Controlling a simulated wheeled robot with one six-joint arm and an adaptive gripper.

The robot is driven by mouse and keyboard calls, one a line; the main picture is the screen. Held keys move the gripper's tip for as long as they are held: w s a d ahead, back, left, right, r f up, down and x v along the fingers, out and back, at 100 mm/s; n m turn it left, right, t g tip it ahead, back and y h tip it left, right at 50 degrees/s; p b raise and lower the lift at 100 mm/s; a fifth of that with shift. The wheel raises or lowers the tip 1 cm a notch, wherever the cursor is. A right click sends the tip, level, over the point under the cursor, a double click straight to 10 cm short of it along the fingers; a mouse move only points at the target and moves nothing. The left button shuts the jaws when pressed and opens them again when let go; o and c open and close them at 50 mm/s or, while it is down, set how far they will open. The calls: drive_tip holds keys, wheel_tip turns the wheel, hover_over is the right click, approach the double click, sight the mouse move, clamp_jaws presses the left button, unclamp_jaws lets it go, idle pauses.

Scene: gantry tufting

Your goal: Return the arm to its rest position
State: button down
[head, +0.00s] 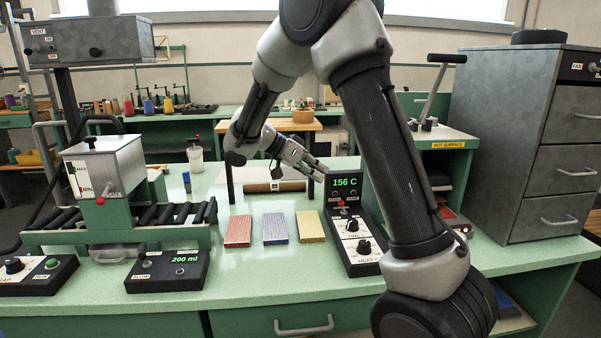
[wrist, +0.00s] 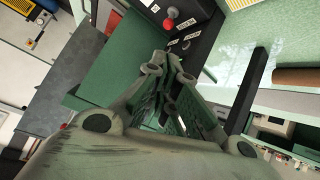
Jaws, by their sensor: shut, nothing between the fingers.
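My gripper (head: 318,172) is at the middle of the head view, above the green bench, just left of the black control box (head: 345,205) with the green "156 C" display. Its fingers are shut and empty. In the wrist view the closed fingers (wrist: 177,70) point toward the control box's red knob (wrist: 169,24), with a gap I cannot judge. My arm is bent, reaching up and then down to the bench, and it hides part of the press at the right.
Red, blue and yellow blocks (head: 274,229) lie on the bench (head: 240,280). A brown roller (head: 262,187) lies behind them. A roller conveyor with a hopper (head: 105,165) stands left, beside a "200 ml" box (head: 168,270). A lever press marked "HOT SURFACE" (head: 450,144) and grey drawers (head: 535,130) stand right.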

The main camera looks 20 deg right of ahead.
drive_tip(key=s+a+f+n+g+y, duration=0.15)
drive_tip(key=s+f+n+y, duration=0.25)
drive_tip(key=s+n, duration=0.75)
drive_tip(key=s+r+n+t+y, duration=0.2)
drive_tip(key=s+r, duration=0.3)
drive_tip(key=s, duration=0.4)
drive_tip(key=s+r+n+t+y, duration=0.2)
drive_tip(key=s+r+t+y, duration=0.2)
drive_tip(key=s, duration=0.4)
drive_tip(key=shift+s+d+r+t+y, duration=0.2)
drive_tip(key=shift+s+r+t+y, duration=0.15)
drive_tip(key=shift+r+t, duration=0.25)
